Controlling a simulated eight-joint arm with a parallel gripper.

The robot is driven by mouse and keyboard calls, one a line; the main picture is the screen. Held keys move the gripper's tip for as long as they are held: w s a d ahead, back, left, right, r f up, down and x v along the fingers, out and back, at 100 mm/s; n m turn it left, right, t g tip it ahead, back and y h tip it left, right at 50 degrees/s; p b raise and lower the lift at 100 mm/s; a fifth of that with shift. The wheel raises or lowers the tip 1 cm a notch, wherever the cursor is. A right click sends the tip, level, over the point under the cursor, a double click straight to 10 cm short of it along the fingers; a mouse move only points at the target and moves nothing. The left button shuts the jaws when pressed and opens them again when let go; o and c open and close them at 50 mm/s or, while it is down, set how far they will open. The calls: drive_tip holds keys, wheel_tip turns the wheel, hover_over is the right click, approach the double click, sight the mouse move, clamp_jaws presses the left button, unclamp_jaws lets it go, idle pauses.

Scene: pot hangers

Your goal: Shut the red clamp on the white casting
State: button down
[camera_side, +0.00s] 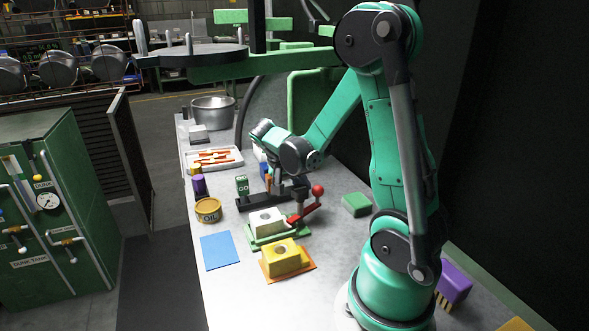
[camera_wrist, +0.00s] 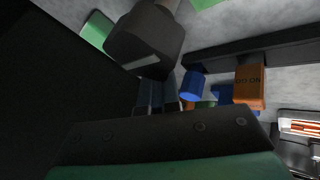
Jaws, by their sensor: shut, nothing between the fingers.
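The white casting (camera_side: 266,220) sits on a green base on the grey bench. The red clamp (camera_side: 304,213) stands at its right side, with a red ball knob (camera_side: 317,190) raised above a red bar. Whether the clamp presses on the casting I cannot tell. My gripper (camera_side: 295,190) is low behind the casting and just left of the knob, partly hidden by dark parts. In the wrist view my gripper (camera_wrist: 160,104) is dark and shut, with nothing held. The casting and red knob cannot be made out there.
A yellow casting (camera_side: 285,257) on an orange plate is in front. A white tray (camera_side: 214,159) and a metal pot (camera_side: 213,110) are farther back. A green block (camera_side: 356,204) is right.

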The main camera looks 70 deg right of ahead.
drive_tip(key=shift+s+m+g, duration=0.15)
drive_tip(key=shift+m+g, duration=0.15)
drive_tip(key=shift+m, duration=0.2)
drive_tip(key=shift+s, duration=0.35)
drive_tip(key=shift+s+m+g+y, duration=0.2)
drive_tip(key=shift+m+g+y, duration=0.15)
drive_tip(key=shift+m, duration=0.45)
drive_tip(key=w, duration=0.3)
drive_tip(key=w+r, duration=0.1)
drive_tip(key=shift+w+d+r, duration=0.1)
drive_tip(key=shift+w+d, duration=0.1)
drive_tip(key=shift+d, duration=0.15)
drive_tip(key=w+d+v, duration=0.1)
drive_tip(key=v, duration=0.8)
drive_tip(key=shift+d+r, duration=0.2)
drive_tip(key=shift+r, duration=0.05)
